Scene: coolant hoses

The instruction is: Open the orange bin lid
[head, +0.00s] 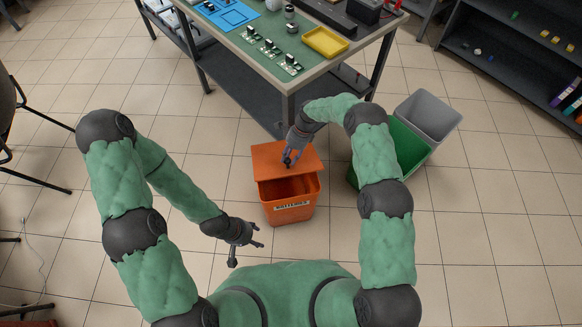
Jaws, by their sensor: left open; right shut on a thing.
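The orange bin (291,211) stands on the floor in front of the table, with a white label on its front. Its orange lid (267,160) is off the front part of the rim, so the dark inside shows below the lid's near edge. My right gripper (288,162) comes down from above and is shut at the middle of the lid, on what looks like its small dark handle. The fingers hide most of the handle. My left gripper (254,239) is open and empty, at the lower left of the bin and apart from it.
A green bin (408,150) and a grey bin (428,117) stand to the right, partly behind my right arm. The table (262,60), with circuit boards and a yellow tray (325,42), is behind the orange bin. Shelves (500,65) stand at the upper right.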

